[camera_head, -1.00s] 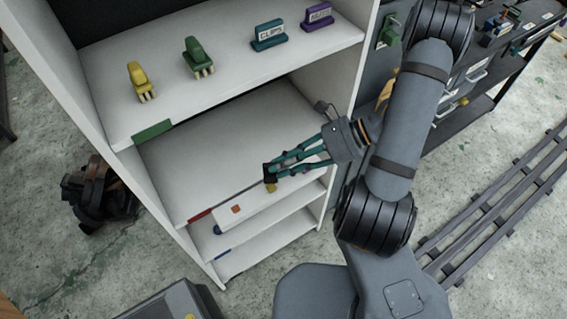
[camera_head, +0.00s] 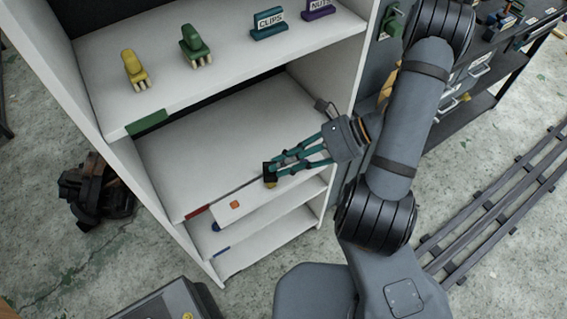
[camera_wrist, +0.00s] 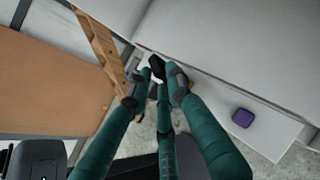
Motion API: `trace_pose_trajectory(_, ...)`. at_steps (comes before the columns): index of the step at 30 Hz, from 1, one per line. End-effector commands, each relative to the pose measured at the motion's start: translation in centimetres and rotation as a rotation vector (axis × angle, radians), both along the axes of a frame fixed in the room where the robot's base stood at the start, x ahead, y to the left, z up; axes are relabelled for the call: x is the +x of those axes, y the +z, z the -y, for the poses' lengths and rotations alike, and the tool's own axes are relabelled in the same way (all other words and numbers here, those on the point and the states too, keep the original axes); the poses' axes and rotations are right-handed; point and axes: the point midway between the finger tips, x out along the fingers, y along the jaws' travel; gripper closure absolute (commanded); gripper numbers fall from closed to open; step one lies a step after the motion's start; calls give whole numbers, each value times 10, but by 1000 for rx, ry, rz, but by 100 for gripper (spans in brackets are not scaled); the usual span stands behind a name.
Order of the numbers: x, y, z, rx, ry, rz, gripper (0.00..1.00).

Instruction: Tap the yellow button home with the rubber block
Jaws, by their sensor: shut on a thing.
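My gripper (camera_head: 272,170) is shut on a small black block, the rubber block (camera_head: 268,167), at the front edge of the white middle shelf. In the wrist view the black block (camera_wrist: 157,66) sits between the teal fingertips (camera_wrist: 160,74). The yellow button (camera_head: 270,184) shows just below the block on a white front strip. The block hides part of it, and I cannot tell whether they touch or how far in the button is. The yellow button is not clearly visible in the wrist view.
A purple piece (camera_wrist: 243,117) shows in the wrist view.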

Motion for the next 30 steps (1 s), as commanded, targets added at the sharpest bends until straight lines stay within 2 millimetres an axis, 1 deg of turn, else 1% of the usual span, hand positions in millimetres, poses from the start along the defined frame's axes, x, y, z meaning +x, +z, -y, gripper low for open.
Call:
trace_pose_trajectory(1, 0, 14, 0, 0, 0, 0, 100)
trace_pose_trajectory(3, 0, 21, 0, 0, 0, 0, 100)
trace_pose_trajectory(15, 0, 19, 0, 1, -1, -1, 100)
trace_pose_trajectory(17, 0, 15, 0, 1, -1, -1, 100)
trace_pose_trajectory(19, 0, 4, 0, 1, -1, -1, 100)
trace_pose_trajectory(24, 0, -29, 0, 2, -1, -1, 100)
trace_pose_trajectory(26, 0, -34, 0, 1, -1, -1, 100)
trace_pose_trajectory(30, 0, -30, 0, -1, 0, 0, 100)
